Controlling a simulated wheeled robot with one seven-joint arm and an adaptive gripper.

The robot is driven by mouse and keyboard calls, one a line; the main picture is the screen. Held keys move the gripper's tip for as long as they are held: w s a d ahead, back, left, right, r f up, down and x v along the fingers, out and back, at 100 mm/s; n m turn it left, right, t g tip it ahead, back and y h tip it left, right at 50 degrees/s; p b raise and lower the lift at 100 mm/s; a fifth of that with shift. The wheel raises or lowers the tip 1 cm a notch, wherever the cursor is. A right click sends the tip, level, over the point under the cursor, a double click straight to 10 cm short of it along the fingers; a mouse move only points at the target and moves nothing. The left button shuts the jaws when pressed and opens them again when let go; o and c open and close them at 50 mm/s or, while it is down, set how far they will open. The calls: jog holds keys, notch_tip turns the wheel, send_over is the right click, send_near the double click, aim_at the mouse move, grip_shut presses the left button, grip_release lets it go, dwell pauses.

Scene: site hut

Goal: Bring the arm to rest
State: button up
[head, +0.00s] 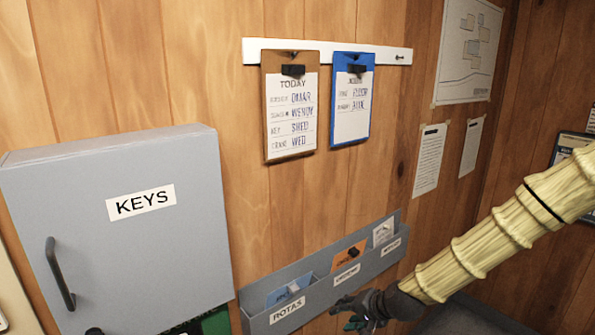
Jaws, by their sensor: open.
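My arm in its pale ribbed cover (500,226) reaches in from the right edge, slanting down to the left.
A grey key cabinet (115,240), door shut, hangs at left. The grey rack (320,290) holds a blue, an orange and a white card. A brown clipboard (291,145) and a blue clipboard (350,125) hang above on a white rail (390,55).

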jog(key=s+d+f+n+g+h, duration=0.3)
jog(key=s+f+g, duration=0.1)
jog(key=s+f, duration=1.7)
jog(key=s+d+f+n+g+h, duration=0.1)
jog(key=s+d+f, duration=0.2)
jog(key=s, duration=0.7)
jog(key=s+d+f+n+g+h+b, duration=0.1)
jog(key=s+d+f+n, duration=0.1)
jog(key=s, duration=0.8)
notch_tip(320, 180, down, 2)
jog(key=shift+s+d+f+n+g, duration=0.2)
jog(key=shift+d+f+n+g, duration=0.1)
jog(key=shift+d, duration=0.4)
jog(key=shift+r, duration=0.1)
